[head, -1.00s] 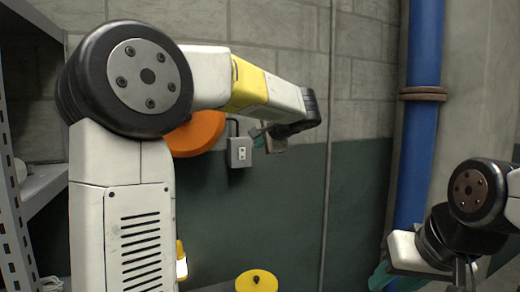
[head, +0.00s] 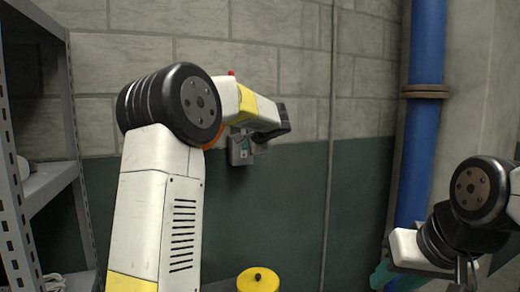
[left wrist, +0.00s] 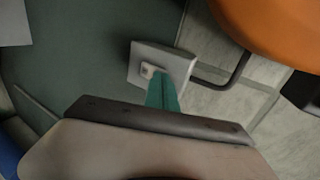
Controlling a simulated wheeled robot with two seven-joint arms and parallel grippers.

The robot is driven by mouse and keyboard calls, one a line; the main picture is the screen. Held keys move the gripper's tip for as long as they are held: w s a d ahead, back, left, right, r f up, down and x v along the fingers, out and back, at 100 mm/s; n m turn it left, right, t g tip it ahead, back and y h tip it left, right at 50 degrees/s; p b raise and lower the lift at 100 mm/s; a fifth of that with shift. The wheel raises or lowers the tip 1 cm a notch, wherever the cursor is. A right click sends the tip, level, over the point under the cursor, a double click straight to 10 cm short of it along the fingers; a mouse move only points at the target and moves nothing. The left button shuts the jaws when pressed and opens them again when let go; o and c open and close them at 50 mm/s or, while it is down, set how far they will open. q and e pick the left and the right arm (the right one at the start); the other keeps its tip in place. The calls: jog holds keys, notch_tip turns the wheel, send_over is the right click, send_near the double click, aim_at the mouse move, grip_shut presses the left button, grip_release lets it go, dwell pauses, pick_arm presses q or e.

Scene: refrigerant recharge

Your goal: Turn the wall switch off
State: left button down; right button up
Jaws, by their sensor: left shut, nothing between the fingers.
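The wall switch is a small grey box (head: 238,158) on the wall, partly covered by my left arm in the head view. In the left wrist view its pale plate (left wrist: 140,63) and small light toggle (left wrist: 150,71) show. My left gripper (left wrist: 161,88) is shut and empty, its teal fingers together with the tips at the toggle. I cannot tell whether they touch it. In the head view this gripper is mostly hidden at the switch box. My right gripper (head: 382,277) is at the lower right, away from the switch, and its opening is unclear.
An orange round object (left wrist: 275,25) is beside the switch, mostly behind my left arm in the head view. A thin conduit (head: 329,190) and a blue pipe (head: 420,130) run up the wall to the right. A metal shelf (head: 50,185) stands left. A yellow round object (head: 258,281) is below.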

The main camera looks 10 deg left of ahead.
pick_arm(q)
jog(key=shift+w+a+r, duration=0.1)
jog(key=shift+w+a, duration=0.1)
jog(key=shift+w, duration=0.1)
dwell(0.4)
jog(key=shift+r, duration=0.85)
